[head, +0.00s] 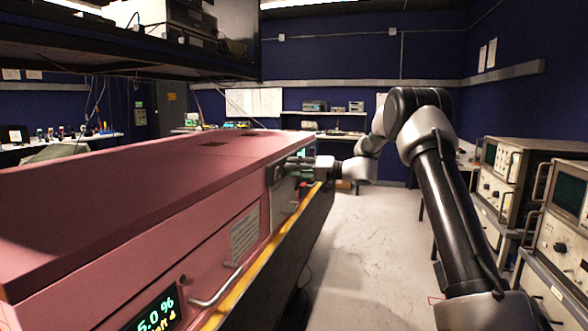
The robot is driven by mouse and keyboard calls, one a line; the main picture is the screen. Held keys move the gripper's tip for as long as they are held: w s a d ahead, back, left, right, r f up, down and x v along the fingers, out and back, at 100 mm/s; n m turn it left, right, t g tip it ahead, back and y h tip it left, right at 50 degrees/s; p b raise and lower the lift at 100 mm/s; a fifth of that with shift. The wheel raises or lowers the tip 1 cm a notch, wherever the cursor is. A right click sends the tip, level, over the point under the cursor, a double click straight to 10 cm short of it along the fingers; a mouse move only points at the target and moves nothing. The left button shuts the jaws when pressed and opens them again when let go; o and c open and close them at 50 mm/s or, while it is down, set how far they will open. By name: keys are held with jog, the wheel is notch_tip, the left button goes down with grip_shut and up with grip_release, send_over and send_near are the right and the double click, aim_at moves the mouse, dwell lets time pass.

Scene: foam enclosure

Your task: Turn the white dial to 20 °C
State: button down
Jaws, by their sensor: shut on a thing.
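The pink foam enclosure (150,190) runs along the left, with metal control panels on its right-hand face. My gripper (296,162) is at the far end of that face, pointing left against a panel, and small in this view. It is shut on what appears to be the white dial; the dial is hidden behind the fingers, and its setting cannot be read. A small greenish display (301,153) shows just above my gripper, too small to read.
A metal handle (215,290) and a yellow ledge (255,270) line the enclosure's face. Instruments (510,180) stand on the right. The floor (365,250) between is clear. A dark shelf (130,50) overhangs the left.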

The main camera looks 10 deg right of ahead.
jog(key=c, duration=1.2)
grip_release()
jog(key=v, duration=1.2)
